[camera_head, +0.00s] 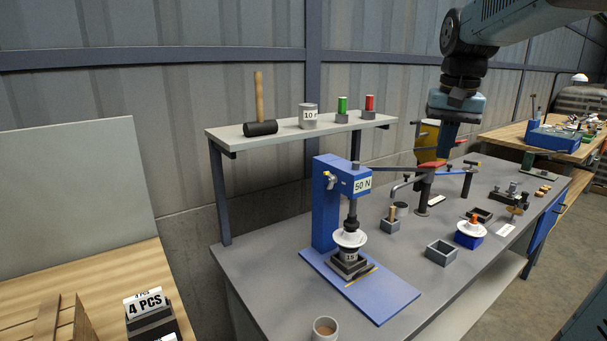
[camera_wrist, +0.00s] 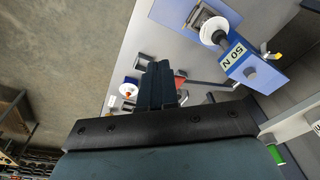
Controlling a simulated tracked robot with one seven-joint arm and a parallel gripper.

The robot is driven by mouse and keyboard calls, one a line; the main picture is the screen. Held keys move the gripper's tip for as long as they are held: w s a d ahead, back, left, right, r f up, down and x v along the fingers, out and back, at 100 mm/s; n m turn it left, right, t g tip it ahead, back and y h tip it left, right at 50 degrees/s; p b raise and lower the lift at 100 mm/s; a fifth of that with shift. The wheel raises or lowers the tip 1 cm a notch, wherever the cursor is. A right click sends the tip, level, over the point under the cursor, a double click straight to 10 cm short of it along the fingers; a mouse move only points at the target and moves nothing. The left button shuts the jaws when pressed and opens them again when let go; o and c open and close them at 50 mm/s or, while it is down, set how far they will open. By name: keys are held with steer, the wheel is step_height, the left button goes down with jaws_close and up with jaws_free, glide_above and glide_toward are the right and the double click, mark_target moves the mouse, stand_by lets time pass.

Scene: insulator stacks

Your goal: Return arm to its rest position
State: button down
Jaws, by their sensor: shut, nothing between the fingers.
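My gripper (camera_head: 446,150) hangs fingers-down from my arm above the grey workbench (camera_head: 268,275), at the upper right of the head view. Its fingers are shut with nothing between them. In the wrist view the dark fingers (camera_wrist: 157,84) sit together at the centre, with bench items seen beyond them. The blue press (camera_head: 328,215) marked 50 N stands left of my gripper, with a white insulator disc (camera_head: 350,238) in it. It also shows in the wrist view (camera_wrist: 262,75). Another white insulator (camera_head: 473,228) with an orange top sits on a blue base.
A raised shelf (camera_head: 225,132) carries a mallet (camera_head: 260,127), a grey can (camera_head: 308,118), and green (camera_head: 342,108) and red (camera_head: 369,105) cylinders. A grey open box (camera_head: 441,253) and a cup (camera_head: 325,328) stand on the bench. Red-and-blue lever tools (camera_head: 430,180) stand near below my gripper.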

steer(key=s+a+f+n+t, duration=0.2)
steer(key=s+a+f, duration=0.1)
steer(key=s, duration=0.5)
steer(key=s+a+f+n+t, duration=0.1)
steer(key=s+a+f+t, duration=0.1)
steer(key=s+f, duration=0.3)
steer(key=s+a, duration=0.1)
steer(key=s, duration=0.2)
steer(key=shift+f+n, duration=0.3)
steer(key=shift+n, duration=0.1)
steer(key=c, duration=1.8)
jaws_free()
